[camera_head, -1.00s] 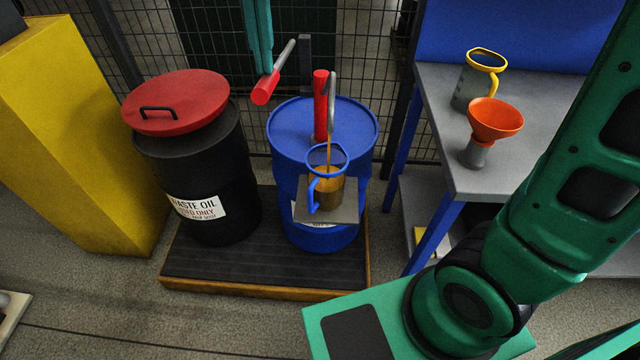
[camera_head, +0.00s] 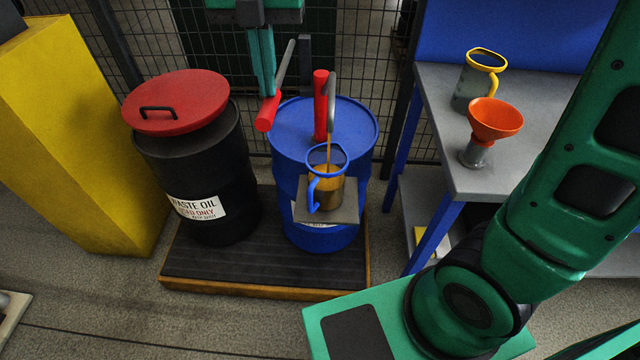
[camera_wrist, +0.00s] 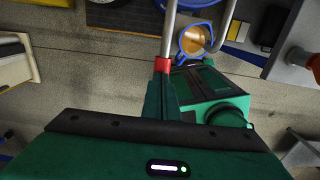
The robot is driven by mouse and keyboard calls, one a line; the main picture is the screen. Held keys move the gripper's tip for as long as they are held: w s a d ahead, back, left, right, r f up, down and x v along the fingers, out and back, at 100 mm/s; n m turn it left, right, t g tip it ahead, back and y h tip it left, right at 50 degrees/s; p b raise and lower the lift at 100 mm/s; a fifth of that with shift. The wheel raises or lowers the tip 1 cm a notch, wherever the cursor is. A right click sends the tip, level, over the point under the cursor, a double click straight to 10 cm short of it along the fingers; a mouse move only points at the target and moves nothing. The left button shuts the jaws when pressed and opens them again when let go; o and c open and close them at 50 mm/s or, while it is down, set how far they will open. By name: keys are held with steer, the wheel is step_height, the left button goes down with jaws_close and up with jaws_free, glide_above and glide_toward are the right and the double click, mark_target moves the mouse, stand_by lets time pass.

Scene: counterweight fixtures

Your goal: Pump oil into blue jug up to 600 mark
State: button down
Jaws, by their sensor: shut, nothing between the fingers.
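The blue-rimmed jug (camera_head: 313,196) stands on a small grey shelf (camera_head: 340,214) at the front of the blue oil drum (camera_head: 290,130). Amber oil (camera_head: 328,190) is in it, and a thin stream falls into it from the grey spout (camera_head: 331,100). I cannot read its marks. The pump handle (camera_head: 283,80) ends in a red grip (camera_head: 267,115). My gripper (camera_head: 266,93) is shut and empty, fingertips pointing down at the top of the red grip, seemingly touching it. The wrist view shows my fingers (camera_wrist: 163,82) by the grip and the jug (camera_wrist: 208,27) beyond.
A black waste oil drum (camera_head: 190,165) with a red lid (camera_head: 176,102) stands left on the same low platform (camera_head: 255,265). A yellow cabinet (camera_head: 70,130) is further left. The grey bench (camera_head: 500,175) at right holds a yellow-rimmed jug (camera_head: 478,80) and an orange funnel (camera_head: 495,120).

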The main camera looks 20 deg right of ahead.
mark_target(270, 101)
steer(key=shift+f, duration=2.3)
step_height(270, 101, up, 12)
steer(key=shift+f, duration=0.1)
